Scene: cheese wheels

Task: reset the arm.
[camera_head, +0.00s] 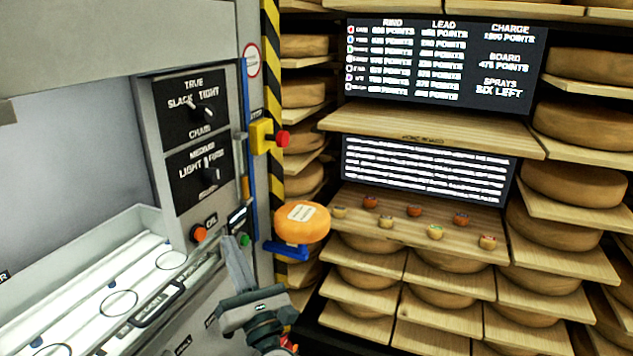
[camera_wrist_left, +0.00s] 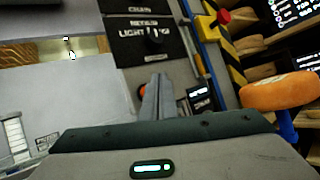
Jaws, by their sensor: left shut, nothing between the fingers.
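My left gripper (camera_head: 238,264) is in the lower middle of the head view, its fingers closed together with nothing between them. It is in front of the machine's grey panel, just below and left of a small display (camera_head: 238,220) and close to a green button (camera_head: 244,240). In the left wrist view the closed fingers (camera_wrist_left: 157,88) point up toward the panel's lower dial plate (camera_wrist_left: 147,40). My right gripper is in neither view.
An orange cheese wheel (camera_head: 302,222) sits on a blue holder (camera_head: 290,249) right of the gripper. A yellow box with a red button (camera_head: 282,139) is above it. A white-bedded tray (camera_head: 60,310) is at left. Shelves of cheese wheels (camera_head: 575,185) fill the right.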

